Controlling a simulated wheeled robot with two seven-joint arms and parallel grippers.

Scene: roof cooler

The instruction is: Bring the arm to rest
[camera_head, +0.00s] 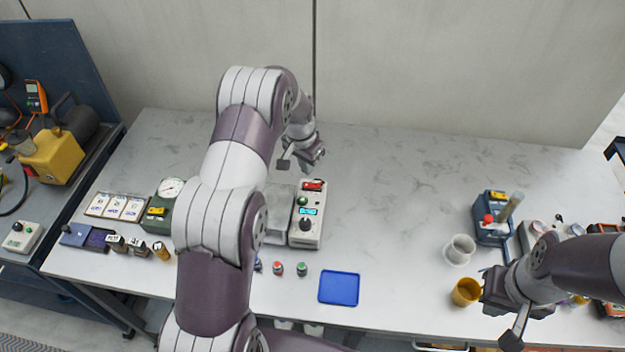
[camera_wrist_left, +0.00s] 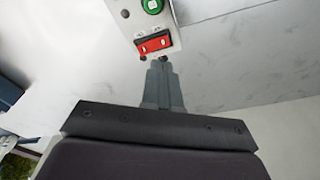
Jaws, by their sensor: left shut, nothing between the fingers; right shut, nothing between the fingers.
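My left arm reaches over the table, and its gripper (camera_head: 310,157) is behind the grey control box (camera_head: 307,228). In the left wrist view the left fingers (camera_wrist_left: 160,72) are together and empty. Their tips appear just below the box's red rocker switch (camera_wrist_left: 154,43) in that picture; I cannot tell whether they touch it. A green button (camera_wrist_left: 152,5) is beyond the switch. My right gripper (camera_head: 492,294) is at the right, beside a yellow cup (camera_head: 466,291), shut with nothing visible in it; its fingertips are hard to see.
A blue tray (camera_head: 339,288) lies at the front, near small coloured buttons (camera_head: 302,269). A green dial scale (camera_head: 171,190) and cards (camera_head: 117,207) are at the left. The middle right of the table (camera_head: 390,200) is clear.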

